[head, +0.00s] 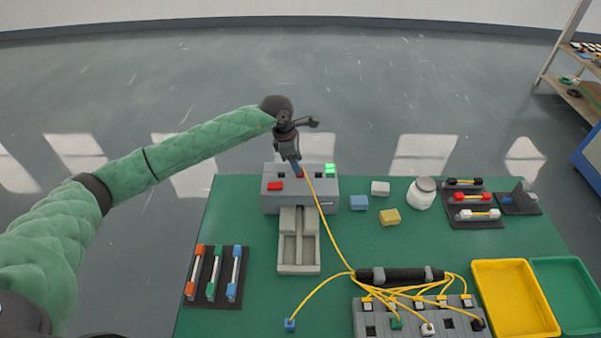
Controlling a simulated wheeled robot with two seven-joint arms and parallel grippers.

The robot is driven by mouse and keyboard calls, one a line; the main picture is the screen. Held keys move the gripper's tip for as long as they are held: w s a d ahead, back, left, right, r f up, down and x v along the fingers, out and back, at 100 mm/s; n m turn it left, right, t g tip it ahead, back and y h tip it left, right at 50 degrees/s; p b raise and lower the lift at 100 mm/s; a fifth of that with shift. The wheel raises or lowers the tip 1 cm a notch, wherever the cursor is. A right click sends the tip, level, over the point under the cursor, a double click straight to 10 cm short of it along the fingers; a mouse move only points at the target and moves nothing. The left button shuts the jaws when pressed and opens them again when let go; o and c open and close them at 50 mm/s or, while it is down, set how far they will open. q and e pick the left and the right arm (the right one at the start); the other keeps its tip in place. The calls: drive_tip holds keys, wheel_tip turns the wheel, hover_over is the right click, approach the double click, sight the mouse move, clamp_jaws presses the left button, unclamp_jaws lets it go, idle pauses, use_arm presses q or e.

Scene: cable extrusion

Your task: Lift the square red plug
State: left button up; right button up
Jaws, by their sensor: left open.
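A small red plug (299,173) sits at the upper end of a yellow cable (325,215), at the top of the grey machine (270,202). It is small and partly hidden by my left gripper. My left gripper (296,164) points down from above, with its fingertips right at the plug. Its jaws are open; whether they touch the plug I cannot tell. The plug's square shape is too small to make out. My right gripper is not in view.
The machine has a red block (275,186) and a lit green panel (330,169). Blue (358,203) and yellow (389,217) blocks and a white jar (421,193) stand to its right. A cable hub (400,276), grey socket block (370,331) and yellow tray (476,285) lie in front.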

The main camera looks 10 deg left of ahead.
use_arm(q)
drive_tip(key=x, duration=0.2)
drive_tip(key=shift+f, duration=0.35)
clamp_jaws()
